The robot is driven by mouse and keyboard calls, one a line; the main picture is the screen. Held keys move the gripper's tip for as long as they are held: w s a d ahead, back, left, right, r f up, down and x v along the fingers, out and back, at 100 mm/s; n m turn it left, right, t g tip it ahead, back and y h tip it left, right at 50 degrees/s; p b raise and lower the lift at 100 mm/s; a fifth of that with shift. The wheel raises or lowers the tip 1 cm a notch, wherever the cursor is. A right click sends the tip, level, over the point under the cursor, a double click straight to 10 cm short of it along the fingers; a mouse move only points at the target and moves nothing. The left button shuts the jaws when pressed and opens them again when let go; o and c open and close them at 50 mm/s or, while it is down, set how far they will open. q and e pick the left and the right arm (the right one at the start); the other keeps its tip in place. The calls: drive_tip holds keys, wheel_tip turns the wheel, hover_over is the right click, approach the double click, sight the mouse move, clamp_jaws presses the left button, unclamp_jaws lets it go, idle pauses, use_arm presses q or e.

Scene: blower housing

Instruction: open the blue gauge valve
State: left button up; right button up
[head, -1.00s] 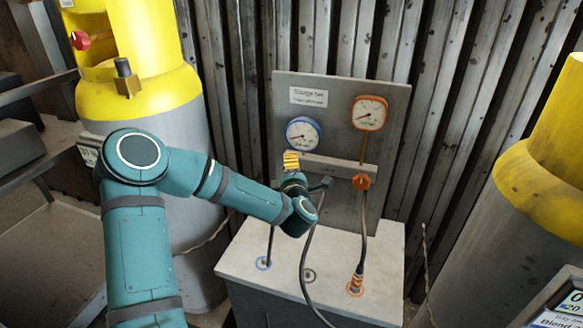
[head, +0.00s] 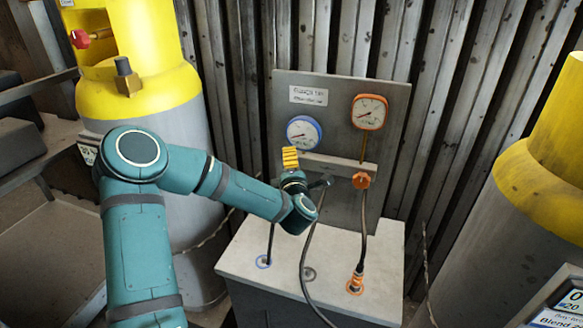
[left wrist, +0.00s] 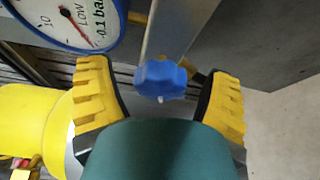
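The blue gauge valve is a blue lobed knob (left wrist: 160,79) in the left wrist view. It lies between the two yellow finger pads of my left gripper (left wrist: 158,88), which is open, with a gap on each side of the knob. In the head view the same gripper (head: 290,158) is just below the blue-rimmed gauge (head: 304,133) and hides the blue knob. That gauge also shows at the top left of the left wrist view (left wrist: 70,18). My right gripper is in neither view.
An orange gauge (head: 369,112) and orange valve knob (head: 361,181) are close by on the right of the grey panel (head: 335,205). Black hoses run down to the pale box top (head: 330,262). Yellow-topped cylinders stand left (head: 150,90) and right (head: 540,185).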

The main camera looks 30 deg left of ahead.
use_arm(q)
drive_tip(key=shift+s+d, duration=0.1)
drive_tip(key=v, duration=1.1)
drive_tip(key=shift+s+d, duration=0.2)
drive_tip(key=shift+s, duration=0.15)
